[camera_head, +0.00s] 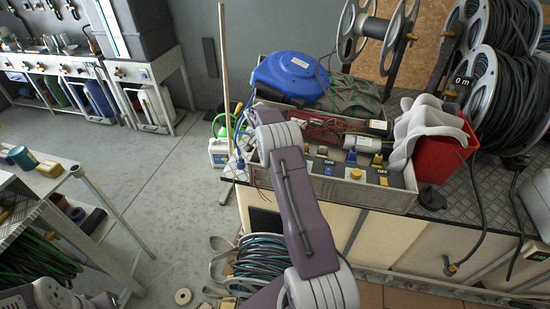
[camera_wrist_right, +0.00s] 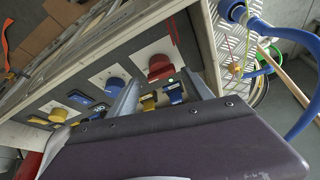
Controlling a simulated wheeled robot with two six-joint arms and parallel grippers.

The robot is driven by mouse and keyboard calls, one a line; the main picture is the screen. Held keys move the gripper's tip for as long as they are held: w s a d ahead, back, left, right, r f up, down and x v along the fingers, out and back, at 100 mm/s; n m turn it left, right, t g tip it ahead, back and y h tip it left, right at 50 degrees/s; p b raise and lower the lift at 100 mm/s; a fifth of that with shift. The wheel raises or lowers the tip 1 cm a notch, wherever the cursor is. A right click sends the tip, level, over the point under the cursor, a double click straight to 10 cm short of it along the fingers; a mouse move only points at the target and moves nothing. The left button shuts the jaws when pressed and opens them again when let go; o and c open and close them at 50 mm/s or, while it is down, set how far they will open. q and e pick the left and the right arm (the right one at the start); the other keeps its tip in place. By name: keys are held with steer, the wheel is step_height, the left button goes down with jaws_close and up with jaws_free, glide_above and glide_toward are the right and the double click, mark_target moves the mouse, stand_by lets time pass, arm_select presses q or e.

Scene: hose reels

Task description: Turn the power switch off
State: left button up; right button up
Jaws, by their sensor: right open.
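A grey control box (camera_head: 404,203) sits on the bench, with knobs and switches on its panel. In the right wrist view the panel (camera_wrist_right: 137,66) carries a red knob (camera_wrist_right: 160,68), a blue knob (camera_wrist_right: 115,87), a yellow knob (camera_wrist_right: 58,115), and several small blue and yellow switches. A blue switch (camera_wrist_right: 172,88) and a yellow switch (camera_wrist_right: 148,101) show between my right gripper's fingers (camera_wrist_right: 163,80). The gripper is open and looks empty; contact with the panel cannot be told. In the head view my right arm hides it. Which switch is the power switch cannot be read.
A blue hose reel (camera_head: 290,76), a red bin (camera_head: 440,150) with a white cloth, and cables crowd the bench around the box. Large hose reels (camera_head: 483,80) stand at the right. A blue hose (camera_wrist_right: 300,75) runs beside the box.

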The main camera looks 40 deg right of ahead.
steer(key=x, duration=0.5)
steer(key=shift+c, duration=0.3)
steer(key=c, duration=1.1)
steer(key=shift+o, duration=0.2)
